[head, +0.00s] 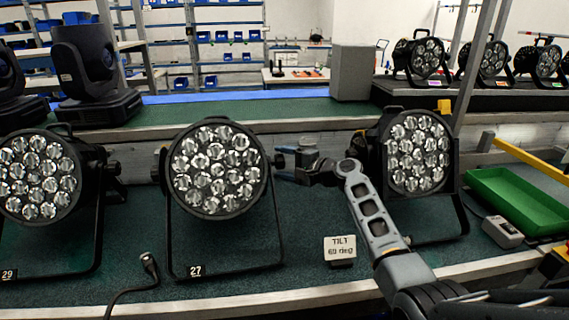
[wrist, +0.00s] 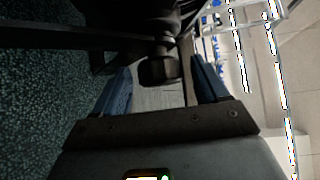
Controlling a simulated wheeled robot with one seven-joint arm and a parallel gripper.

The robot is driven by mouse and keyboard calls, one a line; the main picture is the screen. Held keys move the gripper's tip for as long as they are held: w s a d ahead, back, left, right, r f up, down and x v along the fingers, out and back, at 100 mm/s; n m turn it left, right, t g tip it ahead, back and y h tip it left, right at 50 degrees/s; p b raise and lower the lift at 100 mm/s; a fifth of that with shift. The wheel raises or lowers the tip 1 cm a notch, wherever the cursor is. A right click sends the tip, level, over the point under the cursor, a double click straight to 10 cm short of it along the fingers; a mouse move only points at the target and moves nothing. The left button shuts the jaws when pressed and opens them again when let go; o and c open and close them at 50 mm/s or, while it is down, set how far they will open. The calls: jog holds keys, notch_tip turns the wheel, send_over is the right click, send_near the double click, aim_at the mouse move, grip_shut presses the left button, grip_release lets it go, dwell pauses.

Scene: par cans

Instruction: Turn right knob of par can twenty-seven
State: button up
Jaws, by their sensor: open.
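Par can twenty-seven (head: 218,170) stands in the middle of the green bench in the head view, with a round face of several lenses and a "27" label on its black yoke. My gripper (head: 283,162) is at its right side, level with the lamp's middle. In the wrist view, the dark right knob (wrist: 158,69) shows between the two blue fingers of my open gripper (wrist: 161,80), with gaps on both sides. The fingers are not seen to touch it. In the head view the knob is largely hidden by the gripper.
A "TILT 60 deg" sign (head: 341,250) stands on the bench below my arm. Another par can (head: 417,155) is close to the right of my arm, and par can twenty-nine (head: 40,178) is at the left. A black cable (head: 135,285) lies at the front. A green tray (head: 518,200) is at right.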

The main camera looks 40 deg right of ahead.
jog(key=shift+c, duration=0.4)
jog(key=c, duration=1)
jog(key=b, duration=0.3)
jog(key=shift+f+n+t+b, duration=0.3)
jog(key=shift+f, duration=0.1)
jog(key=shift+b, duration=1.05)
jog(key=n+t+b, duration=0.1)
jog(key=t+b, duration=0.1)
jog(key=b, duration=0.5)
jog(key=shift+f+n+b, duration=0.15)
jog(key=shift+n+b, duration=0.25)
jog(key=shift+r+n+t+y+b, duration=0.25)
jog(key=shift+n+t+y+b, duration=0.05)
jog(key=shift+b, duration=0.85)
jog(key=o, duration=1.1)
